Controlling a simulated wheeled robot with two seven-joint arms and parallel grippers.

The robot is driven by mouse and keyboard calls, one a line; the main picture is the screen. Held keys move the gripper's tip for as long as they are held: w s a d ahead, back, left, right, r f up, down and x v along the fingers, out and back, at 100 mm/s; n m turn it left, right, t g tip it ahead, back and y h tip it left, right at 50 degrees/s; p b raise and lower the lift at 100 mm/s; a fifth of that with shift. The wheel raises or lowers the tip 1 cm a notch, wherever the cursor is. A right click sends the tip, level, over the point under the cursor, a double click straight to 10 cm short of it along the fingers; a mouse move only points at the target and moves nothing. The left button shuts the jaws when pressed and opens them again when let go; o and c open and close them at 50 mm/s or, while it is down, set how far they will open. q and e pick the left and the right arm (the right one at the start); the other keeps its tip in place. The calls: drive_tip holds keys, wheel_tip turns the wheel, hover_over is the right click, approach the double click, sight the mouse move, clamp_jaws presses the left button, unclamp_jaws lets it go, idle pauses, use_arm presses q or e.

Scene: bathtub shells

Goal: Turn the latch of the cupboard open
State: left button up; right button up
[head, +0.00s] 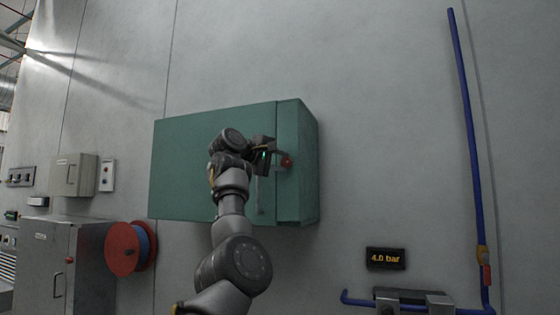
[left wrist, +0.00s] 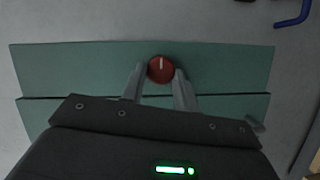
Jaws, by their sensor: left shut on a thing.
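The green cupboard (head: 180,175) hangs on the grey wall in the head view; its door looks shut. Its latch (head: 287,162) is a red round knob on the narrow right-hand strip of the front. In the left wrist view the latch (left wrist: 161,70) sits between my fingertips, with a pale mark running up and down on its face. My left gripper (head: 277,158) is shut on the latch; its fingers (left wrist: 159,82) touch the knob's sides. My left arm covers part of the cupboard's front. My right gripper is not in view.
A vertical bar handle (head: 260,195) is on the door, left of the latch. A red hose reel (head: 125,248) and a grey cabinet (head: 70,268) stand lower left. A blue pipe (head: 468,130) runs up the wall at right. A 4.0 bar display (head: 385,258) is lower right.

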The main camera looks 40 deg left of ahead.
use_arm(q)
drive_tip(key=shift+w+f, duration=0.1)
drive_tip(key=shift+f, duration=0.05)
idle(0.4)
drive_tip(key=o, duration=1)
drive_tip(key=shift+d, duration=0.1)
drive_tip(key=shift+s+b, duration=0.45)
drive_tip(key=shift+s, duration=0.15)
drive_tip(key=s+b, duration=0.1)
drive_tip(key=s, duration=0.2)
drive_tip(key=s+b, duration=0.2)
drive_tip(key=s, duration=0.1)
drive_tip(key=s+r+b, duration=0.1)
drive_tip(key=s, duration=0.2)
drive_tip(key=shift+s+a+b, duration=0.3)
